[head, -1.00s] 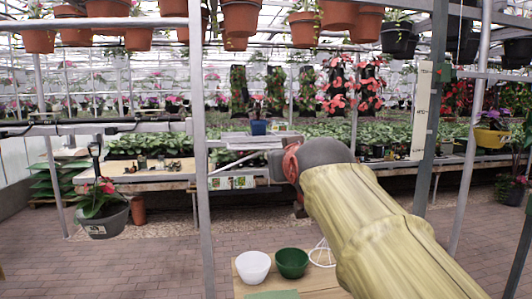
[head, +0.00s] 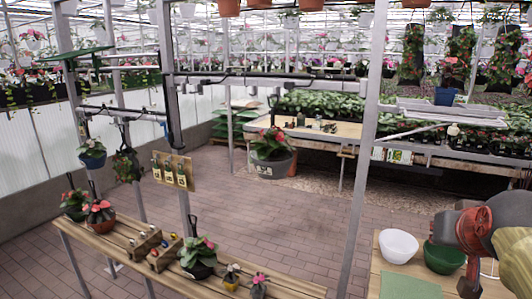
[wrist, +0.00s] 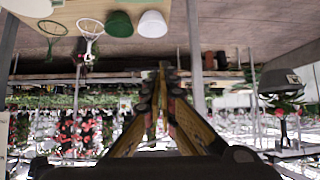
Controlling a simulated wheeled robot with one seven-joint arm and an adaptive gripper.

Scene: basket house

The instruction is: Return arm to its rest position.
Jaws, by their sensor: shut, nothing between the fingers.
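My arm comes in from the right edge of the head view, with my gripper (head: 471,275) low at its end, just right of the green bowl. In the wrist view my gripper's two long fingers (wrist: 162,70) come together at their tips with nothing between them. A white bowl (head: 398,246) and a green bowl (head: 443,257) stand side by side on a wooden table. The wrist view shows the white bowl (wrist: 153,24) and the green bowl (wrist: 120,24) upside down near the top. The gripper appears apart from both bowls.
A wooden bench (head: 135,262) with potted plants and small items stands at the left front. Metal posts (head: 362,150) rise between the aisles. A hanging grey pot (head: 271,165) is mid-view. The brick floor (head: 270,215) between the benches is clear.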

